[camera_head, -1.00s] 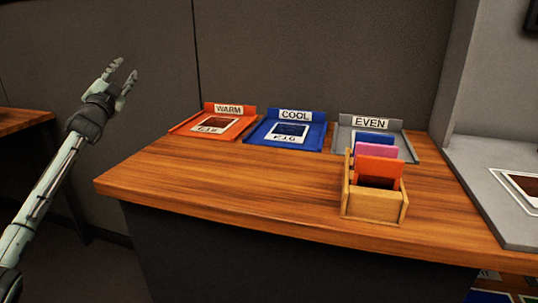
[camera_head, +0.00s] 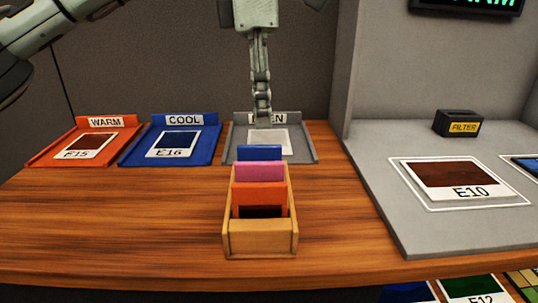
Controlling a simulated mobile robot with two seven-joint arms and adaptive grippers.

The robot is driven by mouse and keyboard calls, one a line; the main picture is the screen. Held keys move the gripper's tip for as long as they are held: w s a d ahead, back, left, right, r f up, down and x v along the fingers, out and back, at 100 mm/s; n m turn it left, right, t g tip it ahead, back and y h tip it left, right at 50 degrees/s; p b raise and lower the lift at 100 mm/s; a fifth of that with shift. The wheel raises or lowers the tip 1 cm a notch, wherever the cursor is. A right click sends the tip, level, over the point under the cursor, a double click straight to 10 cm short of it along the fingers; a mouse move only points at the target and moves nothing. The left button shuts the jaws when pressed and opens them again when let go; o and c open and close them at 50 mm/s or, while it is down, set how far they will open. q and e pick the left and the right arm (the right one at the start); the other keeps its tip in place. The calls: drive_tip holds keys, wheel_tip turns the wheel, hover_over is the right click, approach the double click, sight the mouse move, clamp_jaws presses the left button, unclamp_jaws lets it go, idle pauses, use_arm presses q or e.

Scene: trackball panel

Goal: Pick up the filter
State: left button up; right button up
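A wooden box (camera_head: 260,240) stands near the front of the wooden table. It holds upright coloured filter cards in a row: orange (camera_head: 260,194) in front, pink (camera_head: 259,172) behind it and blue (camera_head: 260,152) at the back. My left gripper (camera_head: 263,122) points down just beyond the blue card in the picture, in front of the EVEN tray (camera_head: 308,150). Its fingers show edge-on and overlap, so I cannot tell their opening. No card shows between them. My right gripper is not in view.
A WARM tray (camera_head: 133,134) and a COOL tray (camera_head: 212,143) stand at the back left. A grey panel (camera_head: 385,190) on the right carries a black FILTER slot block (camera_head: 459,123) and an E10 print (camera_head: 464,178). The table left of the box is clear.

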sight(259, 145)
use_arm(q)
drive_tip(key=shift+y, duration=0.3)
drive_tip(key=f, duration=0.5)
drive_tip(key=s+f, duration=0.1)
drive_tip(key=f, duration=0.1)
drive_tip(key=shift+a+f, duration=0.25)
drive_tip(key=shift+f, duration=0.1)
clamp_jaws()
